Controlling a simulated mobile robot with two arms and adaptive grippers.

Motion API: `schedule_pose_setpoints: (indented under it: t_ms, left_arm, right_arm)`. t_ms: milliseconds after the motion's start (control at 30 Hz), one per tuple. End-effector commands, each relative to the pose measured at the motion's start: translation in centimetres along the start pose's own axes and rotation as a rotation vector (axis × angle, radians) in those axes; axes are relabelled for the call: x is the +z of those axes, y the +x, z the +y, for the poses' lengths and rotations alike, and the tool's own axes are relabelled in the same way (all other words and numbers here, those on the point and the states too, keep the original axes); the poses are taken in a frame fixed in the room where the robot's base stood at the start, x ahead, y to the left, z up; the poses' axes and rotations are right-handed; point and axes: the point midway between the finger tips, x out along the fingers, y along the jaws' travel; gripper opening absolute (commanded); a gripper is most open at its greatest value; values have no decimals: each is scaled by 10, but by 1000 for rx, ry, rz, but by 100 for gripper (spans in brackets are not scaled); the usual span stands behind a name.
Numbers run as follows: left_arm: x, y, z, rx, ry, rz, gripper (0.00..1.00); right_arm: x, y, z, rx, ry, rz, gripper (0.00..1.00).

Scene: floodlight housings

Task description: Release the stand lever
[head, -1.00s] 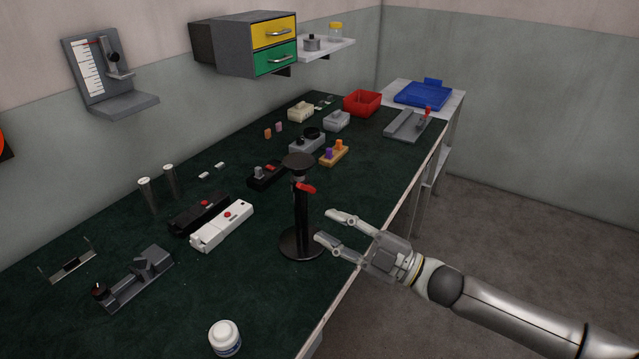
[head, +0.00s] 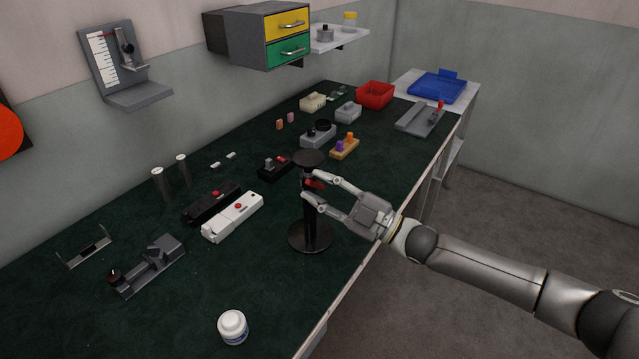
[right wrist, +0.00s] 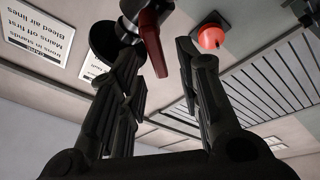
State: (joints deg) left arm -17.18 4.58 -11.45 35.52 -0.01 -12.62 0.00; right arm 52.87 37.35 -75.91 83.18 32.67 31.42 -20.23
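The black stand (head: 312,226) stands upright on the green bench top, with a round base, a post and a round top plate. Its red lever (head: 314,183) sits high on the post, below the top plate. My right gripper (head: 311,188) is at the lever, its fingers open. In the right wrist view the red lever (right wrist: 153,42) reaches down between the two fingertips (right wrist: 156,55), close to the left finger, with a clear gap to the right one. Whether the left finger touches it, I cannot tell. The lever is partly hidden in the head view. My left gripper is out of view.
A white housing (head: 232,217) and a black housing (head: 212,203) lie left of the stand. A white jar (head: 233,326) stands at the front. An orange and purple part block (head: 344,149) and a grey block (head: 318,136) lie behind. The bench's right edge is near my arm.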

Motion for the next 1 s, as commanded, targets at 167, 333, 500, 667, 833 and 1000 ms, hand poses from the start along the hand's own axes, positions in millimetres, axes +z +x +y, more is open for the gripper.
schedule_pose_setpoints:
  t_ms: [167, 333, 500, 667, 833, 1000]
  left_arm:
    - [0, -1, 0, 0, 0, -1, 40]
    - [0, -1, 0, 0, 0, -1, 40]
    - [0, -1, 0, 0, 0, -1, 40]
    - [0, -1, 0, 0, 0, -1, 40]
    - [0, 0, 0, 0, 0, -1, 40]
    - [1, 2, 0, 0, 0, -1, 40]
  right_arm:
    - [0, 5, -1, -1, 1, -1, 32]
    - [0, 4, -1, -1, 1, -1, 32]
    - [0, 4, -1, -1, 1, -1, 10]
    - [0, 4, -1, -1, 1, -1, 0]
    - [0, 4, -1, 1, 6, -1, 0]
    - [1, 4, 0, 17, 43, -2, 0]
